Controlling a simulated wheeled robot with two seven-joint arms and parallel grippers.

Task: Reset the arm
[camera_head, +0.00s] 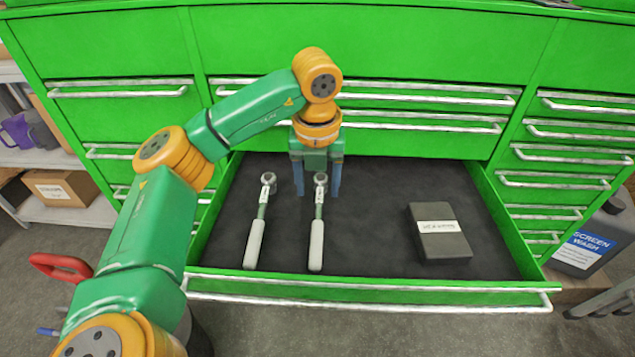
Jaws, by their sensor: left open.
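My left arm, green and orange, comes in from the lower left and reaches over an open drawer (375,289). My left gripper (318,190) points down with its two blue fingers apart, above the back middle of the drawer. A ratchet wrench (316,243) with a pale handle lies in the drawer, its head close to or between the fingers; I cannot tell whether they touch. A second ratchet wrench (255,240) lies to its left, apart from the gripper. My right gripper is not in view.
A dark box (439,234) with a white label lies at the drawer's right. The green cabinet (380,40) has shut drawers with metal handles around it. A shelf with a carton (60,188) stands left. A screen wash container (588,245) stands right.

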